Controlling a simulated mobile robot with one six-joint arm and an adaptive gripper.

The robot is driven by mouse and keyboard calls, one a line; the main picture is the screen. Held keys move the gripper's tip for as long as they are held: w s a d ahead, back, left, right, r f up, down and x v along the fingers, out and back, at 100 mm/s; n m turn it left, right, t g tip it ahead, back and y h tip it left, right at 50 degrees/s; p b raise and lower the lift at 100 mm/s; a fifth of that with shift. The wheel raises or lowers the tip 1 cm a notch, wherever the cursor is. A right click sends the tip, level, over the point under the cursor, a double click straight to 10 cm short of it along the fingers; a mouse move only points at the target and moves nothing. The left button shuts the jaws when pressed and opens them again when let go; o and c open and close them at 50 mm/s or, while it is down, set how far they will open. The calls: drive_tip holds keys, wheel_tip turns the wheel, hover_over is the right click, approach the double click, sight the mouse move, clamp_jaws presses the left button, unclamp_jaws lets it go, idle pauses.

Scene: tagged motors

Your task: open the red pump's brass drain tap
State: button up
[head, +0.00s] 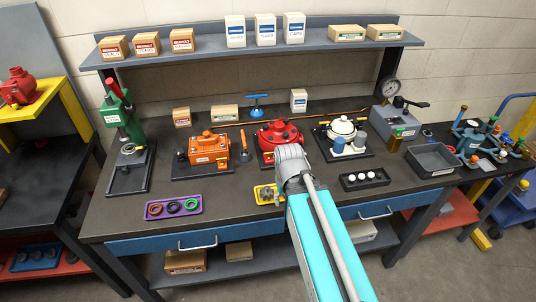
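A red pump (278,132) sits on a dark base plate near the middle of the workbench, between an orange unit and a white-topped one. The grey end of my arm (291,163) is in front of the pump and covers its lower right part. My gripper's fingers are hidden behind this end, so I cannot tell whether they are open or touching anything. I cannot make out the pump's brass drain tap. A second red pump-like unit (18,88) stands on a yellow stand at the far left.
An orange unit (208,148) stands left of the pump, a white-topped unit (341,128) right of it. A purple tray with rings (173,207) and a black tray with white balls (364,179) lie near the front edge. A partly hidden yellow tray (265,194) is beside my arm.

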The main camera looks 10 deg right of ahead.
drive_tip(key=w+r+m+t+p, duration=0.1)
drive_tip(key=w+r+m+p, duration=0.3)
drive_tip(key=w+m, duration=0.75)
wheel_tip(320, 180, up, 3)
drive_tip(key=m+t+p, duration=0.1)
drive_tip(key=m+p, duration=0.2)
drive_tip(key=m, duration=0.4)
hover_over(269, 153)
drive_tip(key=s, duration=0.2)
drive_tip(key=shift+s+d+r, duration=0.1)
drive_tip(key=shift+s+r, duration=0.05)
drive_tip(key=shift+s, duration=0.05)
drive_tip(key=shift+n, duration=0.25)
drive_tip(key=w+f+b, duration=0.1)
drive_tip(key=f+b, duration=0.8)
drive_tip(key=w+f+b, duration=0.1)
drive_tip(key=f+b, duration=0.3)
drive_tip(key=shift+w+f+b, duration=0.3)
drive_tip(key=shift+c, duration=0.3)
clamp_jaws()
